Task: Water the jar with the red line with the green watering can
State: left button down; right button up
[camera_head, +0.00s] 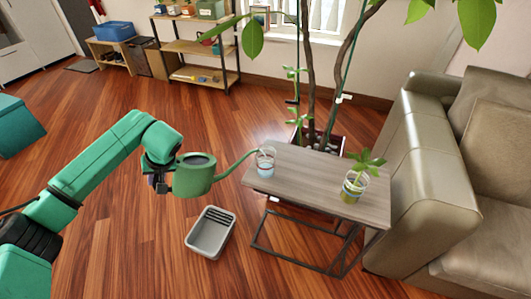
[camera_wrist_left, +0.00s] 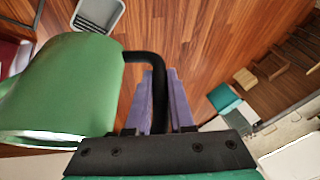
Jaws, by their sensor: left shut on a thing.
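The green watering can (camera_head: 194,178) hangs in the air left of the side table, roughly upright, its long spout reaching right. The spout tip appears at the rim of a clear jar (camera_head: 265,164) with bluish contents on the table's left end; whether they touch is unclear. A second jar (camera_head: 352,188), with a leafy plant and yellow-green contents, stands at the table's right end. I cannot make out a red line on either jar. My left gripper (camera_head: 160,178) is shut on the can's black handle (camera_wrist_left: 158,85); the green can body (camera_wrist_left: 65,85) fills the left of the wrist view.
The wooden side table (camera_head: 310,183) has free room between the jars. A grey bin (camera_head: 210,232) stands on the floor below the can. A beige sofa (camera_head: 425,170) stands close on the right, and a tree trunk (camera_head: 311,80) rises behind the table.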

pick_arm(q)
jog(key=shift+r, duration=0.15)
jog(key=shift+w+r+p, duration=0.1)
jog(key=shift+r+p, duration=0.05)
jog(key=shift+p, duration=0.25)
jog(key=shift+r, duration=0.1)
dwell(0.6)
jog(key=shift+r+p, duration=0.1)
jog(key=shift+p, duration=0.3)
jog(key=shift+r, duration=0.15)
dwell(0.4)
jog(key=shift+d+r+p, duration=0.1)
jog(key=shift+r+p, duration=0.05)
jog(key=shift+p, duration=0.25)
dwell(0.6)
jog(key=shift+r+p, duration=0.2)
jog(key=shift+p, duration=0.15)
dwell(0.6)
